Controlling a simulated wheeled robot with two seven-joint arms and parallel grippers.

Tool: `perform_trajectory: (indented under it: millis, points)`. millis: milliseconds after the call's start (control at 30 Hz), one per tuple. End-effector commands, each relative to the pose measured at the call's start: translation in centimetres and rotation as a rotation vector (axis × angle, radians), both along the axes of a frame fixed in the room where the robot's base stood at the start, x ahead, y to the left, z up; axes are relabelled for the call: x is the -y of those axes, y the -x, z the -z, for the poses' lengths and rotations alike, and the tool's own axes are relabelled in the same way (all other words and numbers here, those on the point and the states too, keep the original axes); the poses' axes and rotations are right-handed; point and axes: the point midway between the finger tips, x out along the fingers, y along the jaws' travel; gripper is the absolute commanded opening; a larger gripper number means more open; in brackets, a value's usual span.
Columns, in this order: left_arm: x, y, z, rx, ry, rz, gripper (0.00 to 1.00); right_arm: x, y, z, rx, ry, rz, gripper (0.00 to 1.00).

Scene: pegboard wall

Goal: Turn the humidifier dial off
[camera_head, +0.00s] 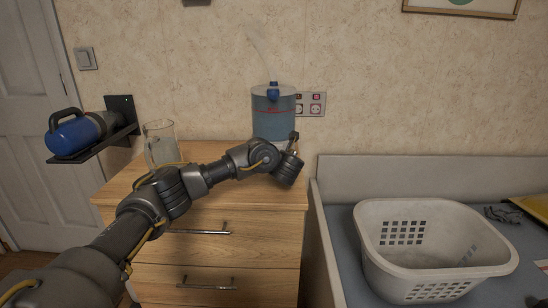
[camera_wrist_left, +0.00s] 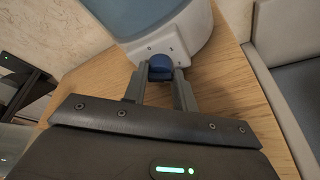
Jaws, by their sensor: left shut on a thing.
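The humidifier (camera_head: 273,122) stands at the back of the wooden dresser, with a blue-grey tank and a blue nozzle on top. Faint mist shows above it. In the left wrist view its white base (camera_wrist_left: 150,47) carries a blue dial (camera_wrist_left: 160,68) on the front. My left gripper (camera_wrist_left: 159,75) is shut on the dial, one finger on each side. In the head view my left wrist hides the dial and most of the base, and the gripper (camera_head: 293,142) is only partly visible. The dial's setting cannot be read. My right gripper is not in view.
A glass pitcher (camera_head: 160,144) stands left on the dresser (camera_head: 228,190). A wall socket (camera_head: 312,104) is right of the humidifier. A white basket (camera_head: 440,276) sits at right.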

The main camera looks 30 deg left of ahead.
Motion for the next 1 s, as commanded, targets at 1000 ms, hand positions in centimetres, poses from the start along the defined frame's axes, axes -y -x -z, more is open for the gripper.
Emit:
perform_trajectory:
  millis: [1000]
  points:
    - [-0.5,0.2,-0.1,0.231,0.475,-0.001,0.05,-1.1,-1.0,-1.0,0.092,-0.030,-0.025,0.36]
